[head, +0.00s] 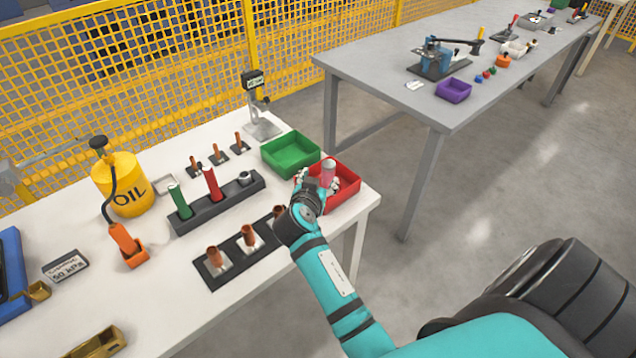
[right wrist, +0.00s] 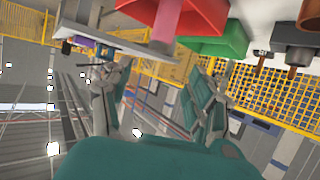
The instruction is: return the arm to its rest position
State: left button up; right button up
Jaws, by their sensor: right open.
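My right arm reaches over the near right edge of the white table in the head view. Its gripper (head: 318,181) is at the near rim of the red bin (head: 348,191). In the right wrist view the fingers of the gripper (right wrist: 160,85) are spread wide with nothing between them. My left gripper is out of view.
A green bin (head: 291,153) stands beside the red one. A dark rack (head: 217,203) with green and red cylinders and a black tray (head: 215,270) with copper parts are left of my arm. An oil can (head: 124,185) stands farther left. Open floor lies right of the table.

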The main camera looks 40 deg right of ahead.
jog(key=s+a+f+n+g+y, duration=0.1)
jog(key=s+a+f+n+y, duration=0.15)
jog(key=s, duration=0.35)
jog(key=s+a+f+n+g+y, duration=0.1)
jog(key=s+a+f+n+y, duration=0.1)
jog(key=s+f, duration=0.35)
jog(key=s+a+r+n+g+y, duration=0.1)
jog(key=s+a+n+g+y, duration=0.15)
jog(key=s+a, duration=0.45)
jog(key=s+a+n+g+y, duration=0.1)
jog(key=s+a+n+y, duration=0.25)
jog(key=s, duration=0.65)
notch_tip(320, 180, down, 28)
jog(key=s+n+g, duration=0.1)
jog(key=s+g, duration=0.1)
jog(key=s, duration=0.1)
jog(key=s+d+f, duration=0.3)
jog(key=s+f, duration=1.1)
jog(key=s, duration=0.1)
jog(key=shift+s+d, duration=0.15)
